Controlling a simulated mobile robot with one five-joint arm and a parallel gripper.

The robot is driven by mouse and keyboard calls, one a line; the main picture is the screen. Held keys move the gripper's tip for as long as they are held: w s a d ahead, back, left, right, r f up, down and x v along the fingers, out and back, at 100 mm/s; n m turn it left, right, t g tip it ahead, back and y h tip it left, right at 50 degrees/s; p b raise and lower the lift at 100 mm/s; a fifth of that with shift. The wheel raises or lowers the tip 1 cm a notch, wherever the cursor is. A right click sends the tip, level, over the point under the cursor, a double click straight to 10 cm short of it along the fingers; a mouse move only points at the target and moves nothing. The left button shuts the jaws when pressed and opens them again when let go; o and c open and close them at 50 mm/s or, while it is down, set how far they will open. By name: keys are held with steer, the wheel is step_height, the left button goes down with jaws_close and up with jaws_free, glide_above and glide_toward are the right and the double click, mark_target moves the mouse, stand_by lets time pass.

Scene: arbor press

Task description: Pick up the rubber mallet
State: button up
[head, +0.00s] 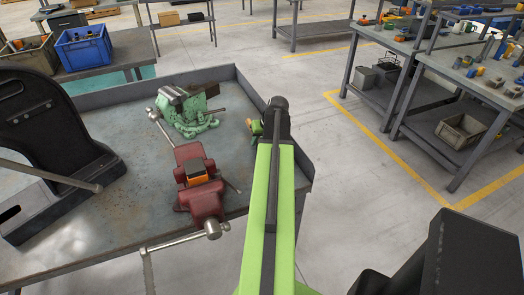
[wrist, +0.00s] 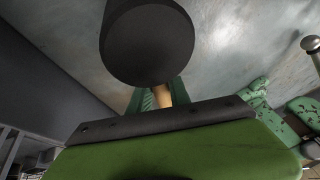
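The rubber mallet shows close up in the wrist view. Its black cylindrical head (wrist: 147,42) fills the top middle, and a short piece of tan wooden handle (wrist: 163,96) shows below it. My gripper (wrist: 162,98) has its green ribbed fingers on both sides of this handle, and they appear to touch it. The rest of the handle is hidden. In the head view my gripper (head: 256,128) is small and partly hidden behind my arm, over the right part of the grey bench (head: 120,222). I cannot tell the mallet's height above the bench.
A red vise (head: 200,185) stands mid-bench, with a green vise (head: 190,112) behind it. The black arbor press (head: 45,140) fills the bench's left. A raised rim borders the bench. Open floor (head: 330,160) lies to the right, before shelving tables (head: 390,100).

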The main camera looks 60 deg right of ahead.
jaws_close()
steer(key=shift+w, duration=0.1)
stand_by(0.9)
